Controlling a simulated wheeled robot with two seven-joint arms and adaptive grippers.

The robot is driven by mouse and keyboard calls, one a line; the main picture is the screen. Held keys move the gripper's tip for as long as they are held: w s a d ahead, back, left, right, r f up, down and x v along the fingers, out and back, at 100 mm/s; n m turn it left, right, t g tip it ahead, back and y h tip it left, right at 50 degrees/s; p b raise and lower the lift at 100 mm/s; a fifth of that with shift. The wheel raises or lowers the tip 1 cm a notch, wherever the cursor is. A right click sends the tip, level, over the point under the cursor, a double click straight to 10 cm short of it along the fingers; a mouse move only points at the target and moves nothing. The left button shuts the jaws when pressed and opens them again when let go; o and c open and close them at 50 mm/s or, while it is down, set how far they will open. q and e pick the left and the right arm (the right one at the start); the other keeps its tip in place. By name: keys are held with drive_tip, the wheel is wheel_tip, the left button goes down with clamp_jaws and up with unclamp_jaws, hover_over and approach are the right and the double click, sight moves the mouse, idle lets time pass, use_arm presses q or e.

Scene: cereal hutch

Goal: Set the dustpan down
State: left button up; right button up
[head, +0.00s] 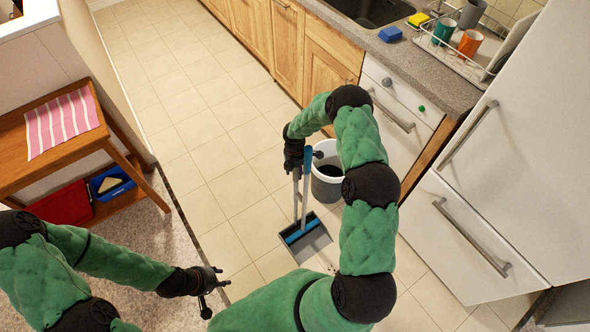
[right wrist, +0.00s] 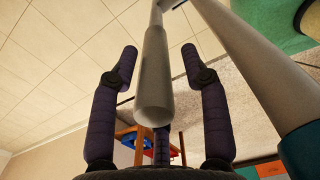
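The grey dustpan (head: 315,246) appears to rest on the tiled floor in the head view, its long grey handle standing nearly upright. A broom (head: 307,165) with a blue grip stands beside that handle, its blue head at the pan. My right gripper (head: 295,161) is at the top of the dustpan handle. In the right wrist view, the fingers of my right gripper (right wrist: 159,62) are spread, with the grey handle (right wrist: 153,85) between them and gaps on both sides. My left gripper (head: 209,289) is open and empty, low at the left, away from the dustpan.
A white bin (head: 327,178) stands right behind the handles. A few dark crumbs (head: 328,267) lie by the pan. Wooden cabinets (head: 275,45) and a white fridge (head: 500,170) border the right. A wooden shelf unit (head: 60,150) stands left. Tiles left of the dustpan are clear.

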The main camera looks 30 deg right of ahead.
drive_tip(key=shift+r, duration=0.1)
wheel_tip(320, 180, up, 12)
drive_tip(key=p, duration=0.3)
drive_tip(key=shift+w, duration=0.1)
idle(0.3)
